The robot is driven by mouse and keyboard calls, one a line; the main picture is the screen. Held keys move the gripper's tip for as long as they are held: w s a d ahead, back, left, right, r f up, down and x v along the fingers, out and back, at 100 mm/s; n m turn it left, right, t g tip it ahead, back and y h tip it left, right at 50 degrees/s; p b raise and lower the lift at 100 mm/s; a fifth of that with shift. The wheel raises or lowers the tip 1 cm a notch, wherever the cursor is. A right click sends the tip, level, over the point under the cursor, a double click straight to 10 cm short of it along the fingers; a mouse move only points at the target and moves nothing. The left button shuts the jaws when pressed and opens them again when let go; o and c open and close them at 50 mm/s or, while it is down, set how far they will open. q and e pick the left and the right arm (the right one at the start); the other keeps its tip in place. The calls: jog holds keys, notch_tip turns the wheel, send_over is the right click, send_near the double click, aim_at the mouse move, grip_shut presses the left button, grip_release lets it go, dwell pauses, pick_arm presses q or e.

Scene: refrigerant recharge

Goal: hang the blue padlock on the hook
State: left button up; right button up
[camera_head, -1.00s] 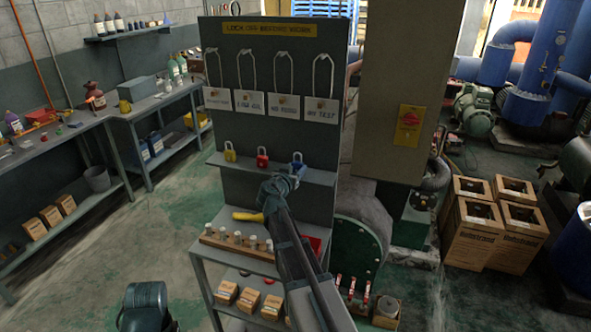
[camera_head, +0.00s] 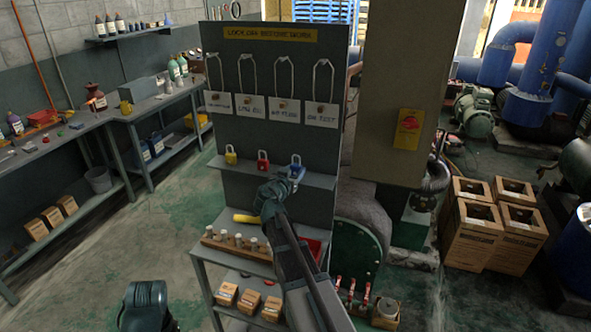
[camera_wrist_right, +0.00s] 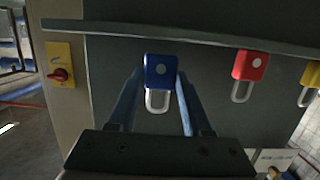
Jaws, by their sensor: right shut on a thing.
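The blue padlock (camera_head: 296,171) is at the right end of the board's small shelf (camera_head: 320,180), shackle up. My right gripper (camera_head: 289,179) reaches it from the front. In the right wrist view, where things appear upside down, the blue padlock (camera_wrist_right: 160,72) sits between the two fingers of my right gripper (camera_wrist_right: 160,82), which is shut on it. I cannot tell whether it is clear of the shelf. Above, several wire loops with white tags (camera_head: 282,111) hang on the board, with small brown pegs at the tags. My left gripper's fingers are not visible.
A red padlock (camera_head: 263,164) and a yellow padlock (camera_head: 231,156) stand left of the blue one on the shelf. Below are a yellow-handled tool (camera_head: 246,218) and a wooden rack (camera_head: 236,249) with several pale-topped pieces. A cabinet (camera_head: 385,90) stands right of the board.

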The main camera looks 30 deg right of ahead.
jog(key=f+v, duration=0.1)
jog(key=v, duration=0.5)
jog(key=shift+s+a, duration=0.2)
jog(key=shift+a, duration=0.05)
jog(key=shift+f, duration=0.1)
jog(key=shift+f, duration=0.15)
dwell(0.3)
jog(key=shift+s+d, duration=0.1)
jog(key=shift+d, duration=0.05)
